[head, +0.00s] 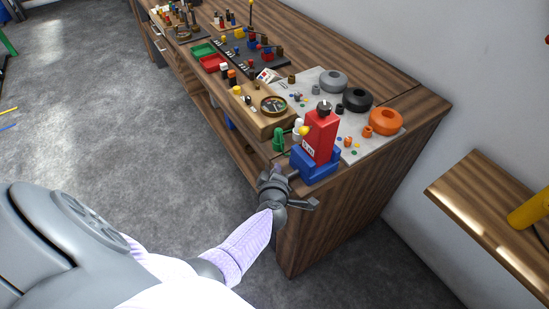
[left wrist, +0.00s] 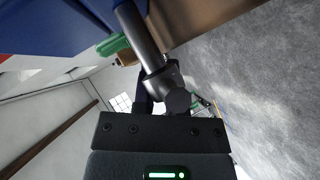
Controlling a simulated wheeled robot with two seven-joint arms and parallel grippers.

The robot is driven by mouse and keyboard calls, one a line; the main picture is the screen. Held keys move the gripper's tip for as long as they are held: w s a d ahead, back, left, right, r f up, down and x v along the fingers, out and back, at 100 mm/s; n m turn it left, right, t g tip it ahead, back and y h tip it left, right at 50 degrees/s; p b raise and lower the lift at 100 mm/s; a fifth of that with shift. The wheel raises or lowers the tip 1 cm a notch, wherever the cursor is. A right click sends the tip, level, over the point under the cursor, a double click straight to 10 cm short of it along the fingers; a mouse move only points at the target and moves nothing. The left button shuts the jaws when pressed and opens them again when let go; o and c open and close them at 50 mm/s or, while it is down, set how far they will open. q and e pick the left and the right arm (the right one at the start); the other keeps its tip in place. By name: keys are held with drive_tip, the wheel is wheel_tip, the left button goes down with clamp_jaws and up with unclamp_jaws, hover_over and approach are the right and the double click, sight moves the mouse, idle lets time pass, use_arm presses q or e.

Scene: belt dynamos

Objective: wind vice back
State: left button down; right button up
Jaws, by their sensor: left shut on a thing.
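The blue vice (head: 316,169) stands on the near end corner of the wooden bench. A red block-shaped body (head: 321,136) with a dark top and a white label stands upright in it. My left gripper (head: 274,182) is at the vice's front, shut on the vice handle. In the left wrist view the grey metal screw (left wrist: 140,36) runs from the blue vice body (left wrist: 55,32) down to a dark hub and handle (left wrist: 175,100) just before the gripper's black body. The exact finger contact is hidden. My right gripper is not in view.
A green object (head: 278,140) stands left of the vice. Behind are a grey mat (head: 310,85) with grey, black and orange rings, a wooden tray (head: 262,120), and red (head: 212,63) and green (head: 203,49) trays. A wooden shelf (head: 490,200) is at right.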

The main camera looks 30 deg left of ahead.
use_arm(q)
drive_tip(key=c, duration=0.8)
unclamp_jaws()
drive_tip(key=shift+d+f, duration=0.2)
drive_tip(key=shift+o, duration=0.5)
drive_tip(key=shift+r, duration=0.15)
drive_tip(key=p+v, duration=0.4)
drive_tip(key=v, duration=0.6)
drive_tip(key=shift+p, duration=0.35)
